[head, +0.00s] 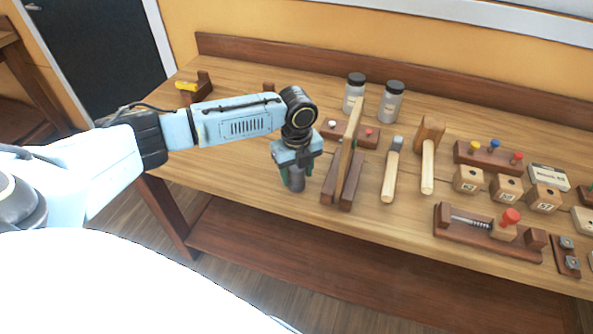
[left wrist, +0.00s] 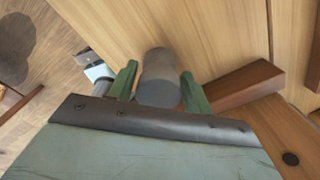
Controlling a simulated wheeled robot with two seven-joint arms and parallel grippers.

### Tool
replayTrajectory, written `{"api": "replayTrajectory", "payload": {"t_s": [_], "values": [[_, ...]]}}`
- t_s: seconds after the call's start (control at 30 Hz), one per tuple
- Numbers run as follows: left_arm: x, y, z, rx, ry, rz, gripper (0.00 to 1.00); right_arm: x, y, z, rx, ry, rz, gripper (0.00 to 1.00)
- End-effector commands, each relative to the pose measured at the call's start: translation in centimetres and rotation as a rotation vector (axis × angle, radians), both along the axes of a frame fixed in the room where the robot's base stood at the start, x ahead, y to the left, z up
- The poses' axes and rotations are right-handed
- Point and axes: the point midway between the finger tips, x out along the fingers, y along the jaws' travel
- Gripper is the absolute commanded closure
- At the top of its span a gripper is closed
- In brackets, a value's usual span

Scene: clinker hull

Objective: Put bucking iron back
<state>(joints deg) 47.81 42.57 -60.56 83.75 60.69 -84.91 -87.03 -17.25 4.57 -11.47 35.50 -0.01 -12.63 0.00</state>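The bucking iron, a grey rounded cylinder (head: 297,182), is upright near the front edge of the bench, just left of a dark wooden stand. My left gripper (head: 291,172) points down at it. In the left wrist view its green fingers (left wrist: 159,88) sit close against both sides of the grey cylinder (left wrist: 158,66) and look shut on it. I cannot tell whether its lower end touches the bench top. My right gripper is in neither view.
The dark wooden stand (head: 328,184) with a tall pale board (head: 349,145) is close on the right. The bench top left of my gripper is mostly clear (head: 215,165).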

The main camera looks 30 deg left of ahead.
Motion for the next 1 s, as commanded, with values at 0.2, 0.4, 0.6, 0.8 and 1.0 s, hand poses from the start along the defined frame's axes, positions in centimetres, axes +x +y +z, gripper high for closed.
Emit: {"api": "replayTrajectory", "payload": {"t_s": [0.2,0.4,0.6,0.8,1.0], "values": [[-0.1,0.0,-0.1,0.001,0.002,0.000,0.36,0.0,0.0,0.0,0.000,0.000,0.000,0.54],[-0.2,0.0,0.0,0.002,0.005,0.000,0.36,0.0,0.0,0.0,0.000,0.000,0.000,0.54],[0.0,0.1,2.8,0.002,-0.001,0.000,0.36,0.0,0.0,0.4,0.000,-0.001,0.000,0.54],[0.0,0.1,7.5,0.000,-0.001,-0.001,0.36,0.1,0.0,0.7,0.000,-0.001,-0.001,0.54],[0.0,0.0,11.2,0.000,0.000,-0.001,0.36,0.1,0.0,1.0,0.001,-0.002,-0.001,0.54]]}}
